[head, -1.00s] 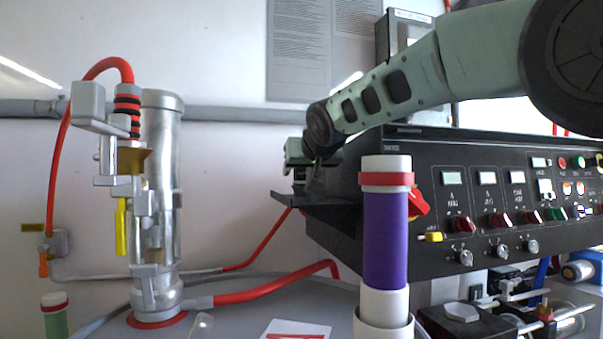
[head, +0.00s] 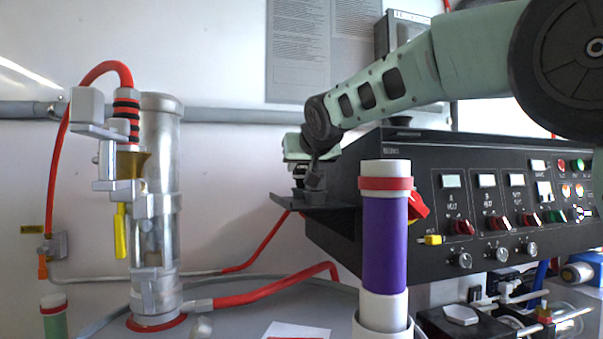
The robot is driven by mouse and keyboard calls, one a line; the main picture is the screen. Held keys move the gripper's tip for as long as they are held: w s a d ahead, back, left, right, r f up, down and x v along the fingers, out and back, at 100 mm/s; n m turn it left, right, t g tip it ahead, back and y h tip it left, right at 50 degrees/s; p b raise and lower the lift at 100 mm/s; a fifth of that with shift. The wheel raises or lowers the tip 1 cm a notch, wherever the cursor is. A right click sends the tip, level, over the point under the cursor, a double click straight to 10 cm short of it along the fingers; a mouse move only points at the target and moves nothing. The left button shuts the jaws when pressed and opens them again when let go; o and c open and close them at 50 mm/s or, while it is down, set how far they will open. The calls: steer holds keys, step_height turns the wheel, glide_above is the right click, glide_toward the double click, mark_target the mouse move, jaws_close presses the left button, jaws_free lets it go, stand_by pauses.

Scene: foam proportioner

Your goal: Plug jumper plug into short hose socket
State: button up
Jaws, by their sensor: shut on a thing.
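My gripper (head: 300,170) is small and far off in the head view, at the end of my pale green arm, just above the black side shelf (head: 322,207) left of the control box. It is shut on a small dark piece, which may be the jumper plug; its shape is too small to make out. A dark grey fitting (head: 314,185) stands on the shelf close beside and below the gripper. I cannot tell whether it is the short hose socket, or whether the held piece touches it.
A black control panel (head: 480,215) with knobs and a yellow plug-like part (head: 433,239) fills the right. A purple cylinder (head: 385,240) stands upright in front. A metal column (head: 160,200) with a red hose (head: 105,70) stands at left. Free air lies between column and shelf.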

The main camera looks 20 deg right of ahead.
step_height(320, 180, up, 13)
steer(key=p, duration=0.6)
